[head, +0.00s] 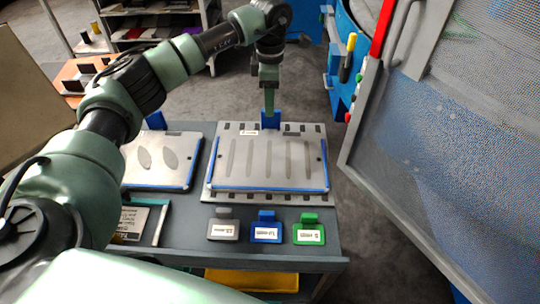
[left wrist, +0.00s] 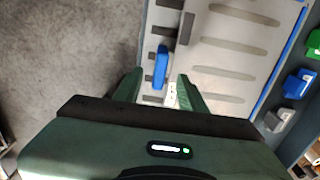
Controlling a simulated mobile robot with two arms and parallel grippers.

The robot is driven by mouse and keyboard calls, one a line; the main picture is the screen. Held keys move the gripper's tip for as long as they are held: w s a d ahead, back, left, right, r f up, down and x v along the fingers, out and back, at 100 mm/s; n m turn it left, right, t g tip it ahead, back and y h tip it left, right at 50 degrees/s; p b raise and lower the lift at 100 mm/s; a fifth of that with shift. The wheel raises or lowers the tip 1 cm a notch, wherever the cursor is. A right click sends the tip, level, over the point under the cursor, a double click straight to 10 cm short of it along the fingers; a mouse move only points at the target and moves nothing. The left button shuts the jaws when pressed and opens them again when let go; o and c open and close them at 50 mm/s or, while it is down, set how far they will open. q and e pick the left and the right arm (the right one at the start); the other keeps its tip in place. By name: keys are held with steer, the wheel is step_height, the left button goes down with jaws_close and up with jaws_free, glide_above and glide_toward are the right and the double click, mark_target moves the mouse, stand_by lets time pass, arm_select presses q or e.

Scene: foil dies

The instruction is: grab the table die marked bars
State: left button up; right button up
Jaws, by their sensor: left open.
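The bars die (head: 265,182) is a pale plate with several long upright bar shapes and blue edging, lying on the table at centre. Its blue handle (head: 270,121) stands at the far edge. My left gripper (head: 269,108) is at this handle, pointing down, and partly hides it. In the left wrist view the open fingers (left wrist: 162,88) show with the blue handle (left wrist: 161,66) in the gap or just beyond their tips; contact cannot be told. The bars die (left wrist: 225,62) fills the upper right there. My right gripper is not in view.
A second die (head: 150,177) with leaf shapes lies to the left, partly behind my left arm. Grey (head: 223,228), blue (head: 266,231) and green (head: 309,233) labelled blocks stand along the front of the table (head: 190,232). A mesh guard panel (head: 440,140) rises at right.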

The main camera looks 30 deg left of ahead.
arm_select(q)
step_height(320, 180, down, 5)
steer(key=shift+w+d+f+p, duration=0.1)
steer(key=shift+f+p, duration=0.1)
steer(key=shift+p, duration=0.55)
jaws_close()
steer(key=shift+r, duration=0.15)
stand_by(0.7)
